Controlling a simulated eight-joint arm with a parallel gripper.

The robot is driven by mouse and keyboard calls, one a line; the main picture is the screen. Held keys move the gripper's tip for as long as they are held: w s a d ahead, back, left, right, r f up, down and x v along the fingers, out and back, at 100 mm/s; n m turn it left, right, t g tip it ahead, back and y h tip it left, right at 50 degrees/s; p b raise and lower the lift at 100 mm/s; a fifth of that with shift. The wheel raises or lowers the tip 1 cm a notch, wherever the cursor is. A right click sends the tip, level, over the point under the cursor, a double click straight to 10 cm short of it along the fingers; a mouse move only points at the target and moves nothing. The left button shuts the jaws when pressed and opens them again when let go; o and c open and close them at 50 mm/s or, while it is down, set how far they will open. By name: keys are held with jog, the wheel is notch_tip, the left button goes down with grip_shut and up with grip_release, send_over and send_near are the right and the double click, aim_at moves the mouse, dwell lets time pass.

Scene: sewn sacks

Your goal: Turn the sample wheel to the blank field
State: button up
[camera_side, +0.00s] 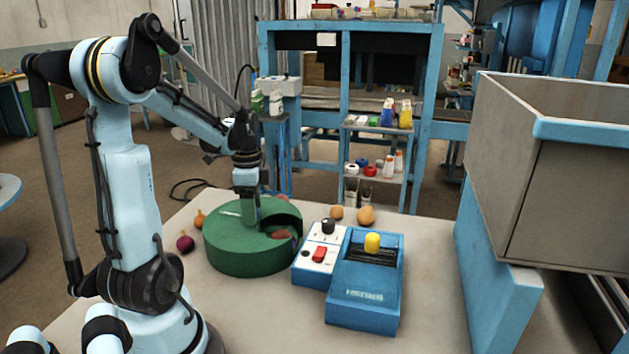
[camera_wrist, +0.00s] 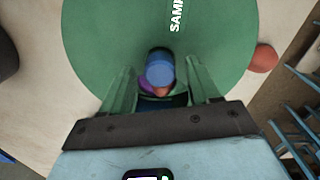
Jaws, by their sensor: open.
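The sample wheel is a round green drum (camera_side: 235,252) on the table, with white lettering on its top. A wedge-shaped opening at its right shows a reddish item (camera_side: 282,235) inside. In the wrist view the green top (camera_wrist: 110,40) fills the upper middle, its lettering partly cut off. My gripper (camera_side: 250,218) is over the drum's top, pointing down. In the wrist view its fingers (camera_wrist: 160,78) are apart, on either side of a blue round peg (camera_wrist: 160,68). Purple and reddish items show just below the peg, partly hidden. Whether the fingers touch the peg I cannot tell.
A white panel (camera_side: 310,246) with a black knob and red button, and a blue box (camera_side: 365,300) with a yellow knob, stand right of the drum. Onions (camera_side: 185,243) lie left, potato-like items (camera_side: 366,215) behind. A large grey bin (camera_side: 570,190) stands right. The front table is clear.

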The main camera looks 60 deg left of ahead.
grip_shut()
jog(key=shift+m, duration=5.5)
jog(key=shift+s+d+m, duration=0.1)
jog(key=shift+m, duration=1.6)
